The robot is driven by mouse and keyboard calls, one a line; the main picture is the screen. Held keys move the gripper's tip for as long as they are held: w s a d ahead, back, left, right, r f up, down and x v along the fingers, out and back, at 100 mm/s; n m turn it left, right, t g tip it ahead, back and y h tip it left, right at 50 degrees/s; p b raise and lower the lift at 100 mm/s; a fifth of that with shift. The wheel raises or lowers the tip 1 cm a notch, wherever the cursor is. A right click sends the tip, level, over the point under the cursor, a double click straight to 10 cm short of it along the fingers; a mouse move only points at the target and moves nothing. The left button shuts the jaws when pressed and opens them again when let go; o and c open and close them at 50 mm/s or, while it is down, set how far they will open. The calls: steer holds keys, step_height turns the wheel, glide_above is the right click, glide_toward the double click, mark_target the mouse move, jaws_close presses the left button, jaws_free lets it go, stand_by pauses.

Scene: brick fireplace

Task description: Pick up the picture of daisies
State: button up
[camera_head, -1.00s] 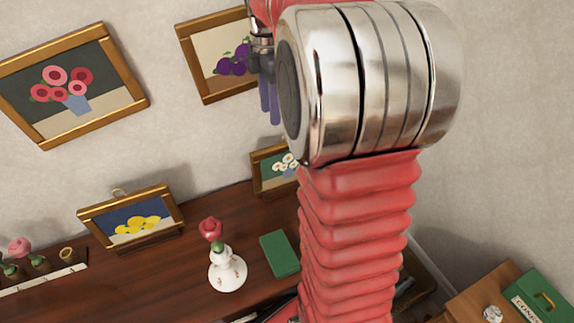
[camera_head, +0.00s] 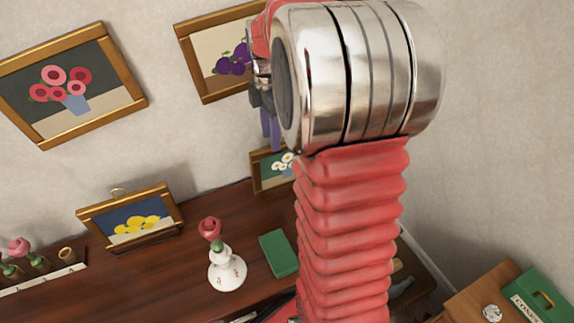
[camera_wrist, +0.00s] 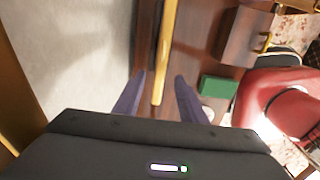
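The picture of daisies (camera_head: 264,176) is small, in a gold-brown frame, with white flowers on a dark green ground. It stands on the dark wooden top against the wall, its right part hidden by my arm. My gripper (camera_head: 271,146) is just above its top edge. In the wrist view, my gripper (camera_wrist: 160,76) has its two purple fingers apart, and a gold bar that looks like the frame's top edge (camera_wrist: 166,45) runs between them. Nothing is visibly clamped; I cannot tell whether a finger touches the frame.
A yellow-flower picture (camera_head: 133,218) is to the left. A purple-flower picture (camera_head: 215,55) and a pink-flower picture (camera_head: 70,85) hang on the wall.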

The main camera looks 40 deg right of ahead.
glide_above(270, 169)
steer(key=d, duration=0.1)
steer(key=shift+w+f, duration=0.15)
steer(key=shift+f, duration=1.15)
steer(key=shift+w+f, duration=0.1)
steer(key=shift+f, duration=1.2)
jaws_close()
